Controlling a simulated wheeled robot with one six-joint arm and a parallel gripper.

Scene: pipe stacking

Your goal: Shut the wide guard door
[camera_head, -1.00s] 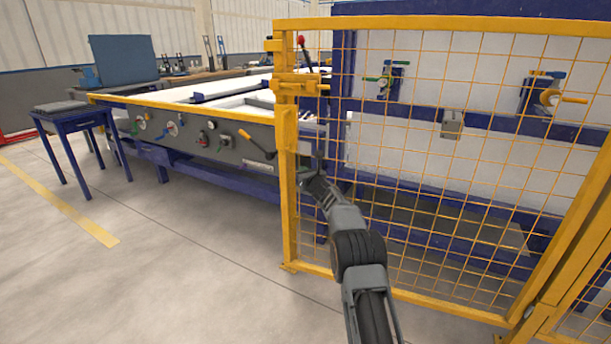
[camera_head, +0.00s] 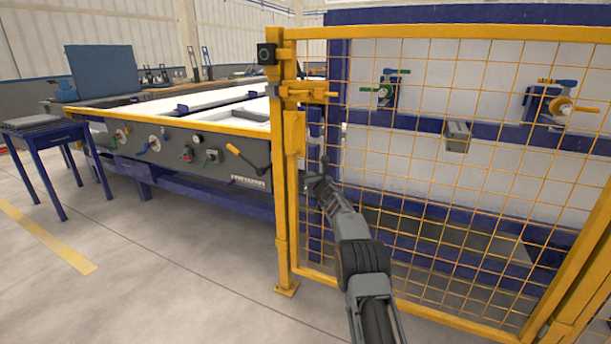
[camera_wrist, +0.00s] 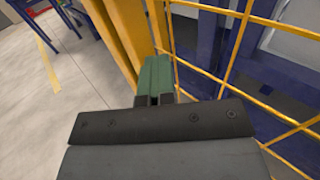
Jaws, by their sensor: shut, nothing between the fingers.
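The wide guard door (camera_head: 440,31) is a yellow frame with wire mesh, upright across the right half of the head view. Its left upright (camera_head: 290,200) carries a yellow bolt-like latch (camera_head: 310,93) near the top. A small black box with a round face (camera_head: 266,54) sits at its top left. I cannot tell whether a gap is left at this edge. My gripper (camera_head: 322,172) is beside the left upright, in front of the mesh. In the wrist view its greenish fingers (camera_wrist: 155,78) are together and empty, close to the yellow upright (camera_wrist: 122,38); contact is unclear.
A long blue-framed machine bench (camera_head: 190,150) with knobs and levers stands left of the door. A small blue table (camera_head: 42,128) is at the far left. Blue-and-white machinery stands behind the mesh. The floor (camera_head: 160,260) at front left is clear.

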